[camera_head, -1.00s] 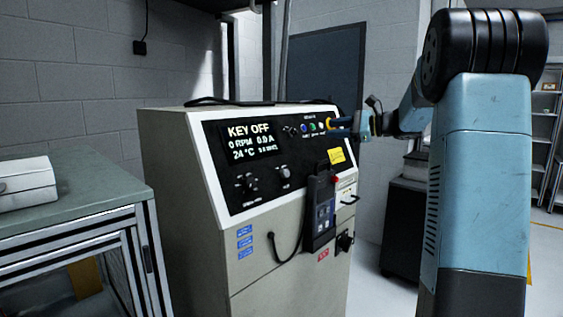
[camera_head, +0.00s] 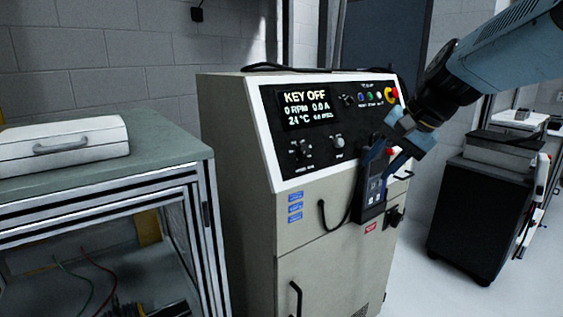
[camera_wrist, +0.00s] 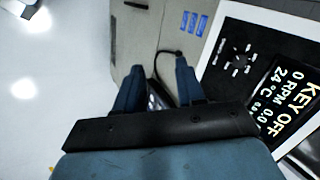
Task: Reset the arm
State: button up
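My gripper (camera_head: 383,160) is in front of the cabinet's right side, at the upper part of the dark handheld pendant (camera_head: 371,192) hanging there. Its two blue fingers are apart. In the wrist view my gripper (camera_wrist: 158,72) also shows its fingers spread, with part of the pendant (camera_wrist: 160,96) visible in the gap. I cannot tell whether the fingers touch it. My arm reaches in from the upper right. The fingers cover the pendant's top and part of the panel's right end.
The beige control cabinet (camera_head: 240,150) has a display (camera_head: 306,109) reading KEY OFF, 0 RPM. A red-and-yellow emergency button (camera_head: 392,95) is at its upper right. A green-topped bench (camera_head: 165,150) with a white case (camera_head: 62,150) stands left. A black cart (camera_head: 470,215) stands right.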

jog(key=s+d+f+n+h, duration=0.1)
jog(key=s+f+n+h, duration=0.1)
jog(key=s, duration=0.4)
jog(key=s+d+f+n+t+h, duration=0.1)
jog(key=s+d+f+n+h, duration=0.1)
jog(key=s, duration=0.4)
jog(key=shift+d+f+n+h, duration=0.2)
jog(key=shift+f+n+h, duration=0.1)
jog(key=shift+f+n, duration=0.65)
jog(key=shift+r, duration=0.15)
